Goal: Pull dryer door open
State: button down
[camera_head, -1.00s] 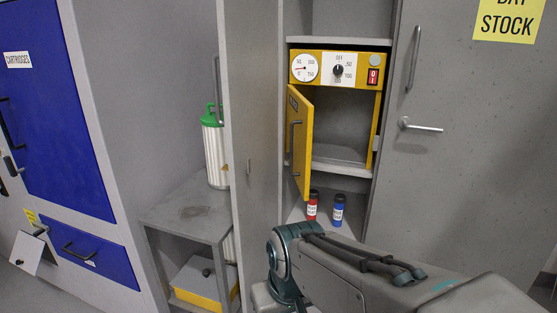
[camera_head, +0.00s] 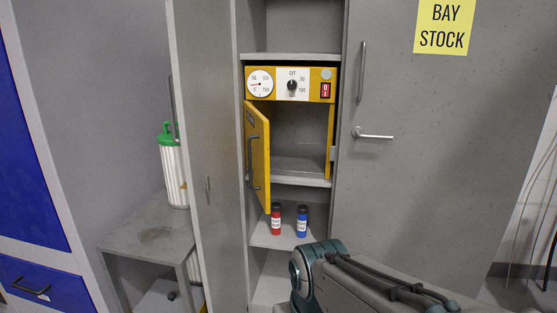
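The yellow dryer (camera_head: 318,92) sits on a shelf inside a grey cabinet, with a dial, a knob and a red switch on its top panel. Its yellow door (camera_head: 257,158) stands open, swung out toward the left, with a grey bar handle (camera_head: 252,153) on its outer face. The dryer's inside looks grey and empty. My arm (camera_head: 370,285) reaches in from the lower right, below the dryer. My gripper is out of the frame, below the bottom edge or hidden by the arm.
A red bottle (camera_head: 276,219) and a blue bottle (camera_head: 302,222) stand on the shelf below the dryer. The open left cabinet door (camera_head: 207,150) stands beside the dryer door. A closed right cabinet door (camera_head: 420,170) has a lever handle. A green-topped canister (camera_head: 173,168) stands on a grey side table (camera_head: 150,235).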

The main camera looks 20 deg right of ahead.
aim_at(256, 125)
jog(key=z, duration=0.05)
jog(key=i, duration=0.9)
jog(key=u, duration=0.3)
